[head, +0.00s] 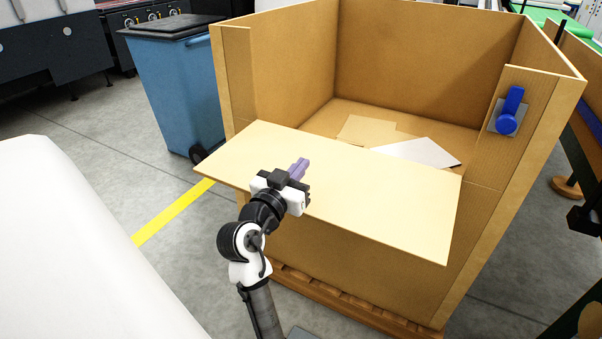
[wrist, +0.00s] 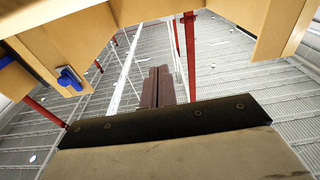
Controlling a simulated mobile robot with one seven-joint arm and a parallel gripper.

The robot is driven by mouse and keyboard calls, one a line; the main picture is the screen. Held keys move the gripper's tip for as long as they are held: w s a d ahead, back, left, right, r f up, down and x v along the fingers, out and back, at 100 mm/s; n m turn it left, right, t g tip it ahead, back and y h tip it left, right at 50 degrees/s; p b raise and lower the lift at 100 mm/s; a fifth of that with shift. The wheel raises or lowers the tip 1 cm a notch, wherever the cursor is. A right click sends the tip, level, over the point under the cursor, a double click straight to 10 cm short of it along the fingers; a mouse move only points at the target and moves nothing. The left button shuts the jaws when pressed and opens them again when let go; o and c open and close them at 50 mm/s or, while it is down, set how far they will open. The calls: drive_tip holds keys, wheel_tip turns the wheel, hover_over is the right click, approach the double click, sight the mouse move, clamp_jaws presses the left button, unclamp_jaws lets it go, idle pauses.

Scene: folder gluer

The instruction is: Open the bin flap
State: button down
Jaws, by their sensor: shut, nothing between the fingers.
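The bin is a large open-topped cardboard box (head: 400,235) on a wooden pallet. Its front flap (head: 390,190) is folded outward from the front opening, roughly flat or sloping, and extends toward me. A blue latch (head: 508,118) on a grey plate sits on the front wall right of the opening; it also shows in the wrist view (wrist: 68,78). My gripper (head: 300,167) is shut and empty, seen in front of the flap's left-middle part; whether it touches the flap cannot be told. In the wrist view the fingers (wrist: 158,86) are together, with the ceiling behind them.
Flat cardboard pieces (head: 366,130) and a whitish sheet (head: 415,151) lie inside the bin. A blue wheeled container (head: 176,90) stands at the back left. A white rounded surface (head: 60,240) fills the lower left. Grey floor with a yellow line (head: 172,212) is clear between.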

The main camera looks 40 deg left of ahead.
drive_tip(key=shift+t, duration=0.8)
drive_tip(key=shift+s+d+f+b, duration=0.1)
drive_tip(key=shift+s+f+b, duration=0.15)
drive_tip(key=shift+f+b, duration=1.15)
drive_tip(key=shift+s+d+f+b, duration=0.2)
drive_tip(key=shift+f+b, duration=0.45)
drive_tip(key=shift+b, duration=1.3)
drive_tip(key=shift+s+a, duration=0.1)
drive_tip(key=shift+a, duration=0.05)
drive_tip(key=shift+r, duration=0.1)
